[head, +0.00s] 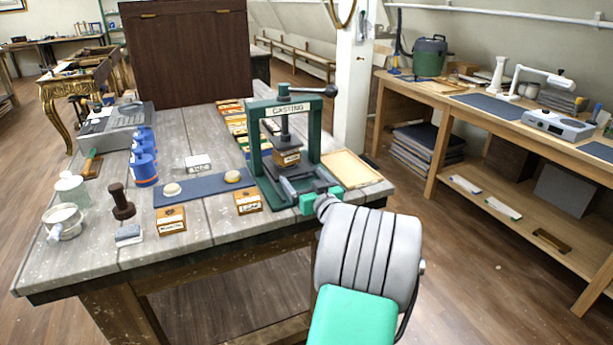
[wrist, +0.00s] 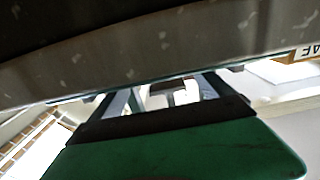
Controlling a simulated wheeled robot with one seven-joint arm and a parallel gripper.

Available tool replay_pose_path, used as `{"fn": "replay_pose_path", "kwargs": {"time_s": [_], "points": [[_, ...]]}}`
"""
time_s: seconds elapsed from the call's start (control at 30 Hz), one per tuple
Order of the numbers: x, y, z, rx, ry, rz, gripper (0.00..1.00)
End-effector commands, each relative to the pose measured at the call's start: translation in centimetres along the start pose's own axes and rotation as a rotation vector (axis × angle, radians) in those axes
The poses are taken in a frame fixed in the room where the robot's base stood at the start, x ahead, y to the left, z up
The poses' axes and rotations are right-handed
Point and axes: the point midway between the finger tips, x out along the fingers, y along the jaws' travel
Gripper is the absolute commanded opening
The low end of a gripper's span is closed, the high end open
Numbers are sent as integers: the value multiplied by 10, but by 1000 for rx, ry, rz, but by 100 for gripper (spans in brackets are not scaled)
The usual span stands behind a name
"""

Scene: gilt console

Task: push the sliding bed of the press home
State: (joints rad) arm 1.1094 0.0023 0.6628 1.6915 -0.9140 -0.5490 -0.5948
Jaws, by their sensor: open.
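The green press (head: 256,150) labelled CASTING stands upright at the right part of the table. Its black screw handle points right. A wooden block (head: 288,158) sits inside the frame under the screw, on the sliding bed. My gripper (head: 304,180) is open at the front of the press, its two grey fingers pointing towards the bed. It covers much of the bed's front, so how far out the bed stands and whether I touch it cannot be told. In the wrist view the gripper (wrist: 165,95) shows over a green surface, with a pale and brown piece between its fingers.
The press stands on a worn wooden table (head: 215,240). A shallow wooden tray (head: 352,170) lies just right of the press. A blue mat (head: 205,190) and labelled wooden boxes (head: 248,202) lie to its left. A workbench (head: 480,110) stands farther right, beyond open floor.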

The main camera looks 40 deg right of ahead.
Motion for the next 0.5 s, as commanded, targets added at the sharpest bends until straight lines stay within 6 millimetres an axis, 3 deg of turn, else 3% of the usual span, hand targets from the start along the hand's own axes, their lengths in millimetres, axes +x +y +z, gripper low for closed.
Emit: {"fn": "replay_pose_path", "kwargs": {"time_s": [0.13,0.37,0.5], "points": [[-5,0,-34,-7,8,3,91],[-47,-13,-84,-7,6,5,91],[-82,-24,-99,-6,5,7,91]]}}
